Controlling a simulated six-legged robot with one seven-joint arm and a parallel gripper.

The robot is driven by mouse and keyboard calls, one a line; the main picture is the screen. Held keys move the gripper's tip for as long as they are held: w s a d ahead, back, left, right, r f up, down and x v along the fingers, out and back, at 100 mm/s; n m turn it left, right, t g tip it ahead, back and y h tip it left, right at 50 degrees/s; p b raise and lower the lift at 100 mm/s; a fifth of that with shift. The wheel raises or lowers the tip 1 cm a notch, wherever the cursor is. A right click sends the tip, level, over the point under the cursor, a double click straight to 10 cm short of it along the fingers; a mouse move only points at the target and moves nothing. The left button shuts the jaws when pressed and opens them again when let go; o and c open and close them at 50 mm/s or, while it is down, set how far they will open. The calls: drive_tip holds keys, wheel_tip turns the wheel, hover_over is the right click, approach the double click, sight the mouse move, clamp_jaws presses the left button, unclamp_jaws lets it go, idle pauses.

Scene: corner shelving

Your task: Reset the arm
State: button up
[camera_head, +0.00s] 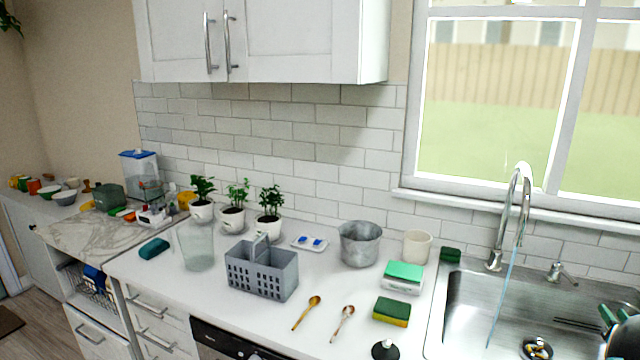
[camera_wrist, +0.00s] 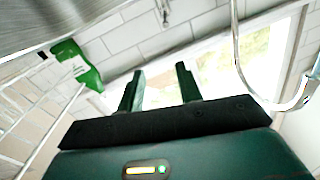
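My gripper (camera_wrist: 160,84) shows in the wrist view, with two dark green fingers standing apart. It is open, and only wall tiles and part of the bright window show between and beyond the fingers. A chrome faucet curves down at the right of the wrist view (camera_wrist: 240,55).
The white counter (camera_head: 215,300) holds a grey caddy (camera_head: 262,270), a metal pot (camera_head: 360,243), sponges (camera_head: 391,312), wooden spoons (camera_head: 307,312) and potted plants (camera_head: 270,225). The sink (camera_head: 470,310) with its tall faucet (camera_head: 518,200) is at the right. Wall cabinets (camera_head: 290,40) hang above.

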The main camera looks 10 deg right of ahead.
drive_tip(key=w+a+r+g+h, duration=0.1)
drive_tip(key=w+a+r+g, duration=0.1)
drive_tip(key=w+a+r, duration=0.7)
drive_tip(key=s+a+r+g, duration=0.1)
drive_tip(key=a+r, duration=0.2)
drive_tip(key=a, duration=0.6)
drive_tip(key=s+a+r+g, duration=0.15)
drive_tip(key=a+r, duration=0.25)
drive_tip(key=a, duration=0.5)
drive_tip(key=s+a+f+n+g+y, duration=0.1)
drive_tip(key=s+a+y, duration=0.1)
drive_tip(key=s+a, duration=0.3)
drive_tip(key=s+a+f+n+g+y, duration=0.1)
drive_tip(key=s+a, duration=0.4)
drive_tip(key=a, duration=0.9)
drive_tip(key=s+a+f+n+g+y, duration=0.1)
drive_tip(key=s+a+n+g+y, duration=0.1)
drive_tip(key=s+a, duration=0.4)
drive_tip(key=a+y, duration=0.1)
drive_tip(key=a, duration=0.3)
drive_tip(key=shift+a+n+y, duration=0.25)
drive_tip(key=shift+n+y, duration=0.05)
drive_tip(key=shift+o, duration=0.2)
drive_tip(key=s+a+f+n+g+y, duration=0.1)
drive_tip(key=s+a+f+n+g, duration=0.1)
drive_tip(key=s+a, duration=0.3)
drive_tip(key=shift+s+a+f, duration=0.25)
drive_tip(key=shift+s+f, duration=0.1)
drive_tip(key=shift+s, duration=0.9)
drive_tip(key=shift+a, duration=0.2)
